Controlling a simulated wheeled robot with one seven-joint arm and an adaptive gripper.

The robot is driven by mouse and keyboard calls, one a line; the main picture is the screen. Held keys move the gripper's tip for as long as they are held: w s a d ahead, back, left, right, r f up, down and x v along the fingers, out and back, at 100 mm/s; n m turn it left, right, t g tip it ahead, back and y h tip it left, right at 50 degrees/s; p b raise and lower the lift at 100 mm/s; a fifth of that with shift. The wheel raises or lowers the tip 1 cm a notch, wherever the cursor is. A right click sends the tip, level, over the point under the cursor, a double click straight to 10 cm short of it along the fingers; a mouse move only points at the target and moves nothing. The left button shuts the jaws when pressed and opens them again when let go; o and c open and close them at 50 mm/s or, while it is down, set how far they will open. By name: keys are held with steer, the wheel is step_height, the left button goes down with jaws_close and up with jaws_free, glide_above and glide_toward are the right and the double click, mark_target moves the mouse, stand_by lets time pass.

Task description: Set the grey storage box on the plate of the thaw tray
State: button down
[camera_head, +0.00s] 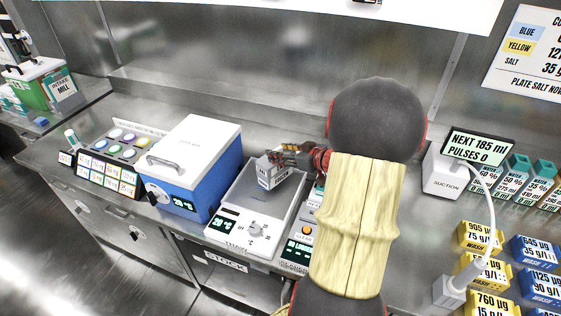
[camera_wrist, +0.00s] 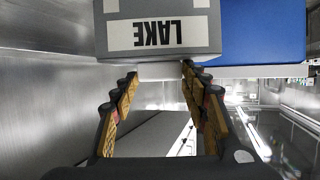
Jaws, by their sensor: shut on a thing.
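The grey storage box (camera_head: 270,174) is held in my gripper (camera_head: 288,158) over the back left part of the thaw tray's plate (camera_head: 268,204). In the wrist view the box (camera_wrist: 200,40) shows a white label reading LAKE, upside down in the picture. My fingers (camera_wrist: 158,75) are on either side of its near edge, shut on it. The thaw tray (camera_head: 239,227) is white with a dial and a lit display on its front. I cannot tell whether the box's underside touches the plate.
A blue and white cooler (camera_head: 198,158) with a handled lid stands just left of the tray. A small device (camera_head: 298,250) with a lit display adjoins it on the right. A steel wall (camera_head: 250,60) rises behind. A suction unit (camera_head: 446,172) and yellow and blue boxes are farther right.

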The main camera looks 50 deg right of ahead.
step_height(320, 180, down, 4)
steer(key=shift+w+r+b, duration=0.1)
steer(key=shift+r+b, duration=0.15)
steer(key=shift+b, duration=0.8)
steer(key=shift+r, duration=0.1)
steer(key=c, duration=1.1)
jaws_free()
steer(key=shift+f, duration=0.2)
steer(key=shift+o, duration=0.6)
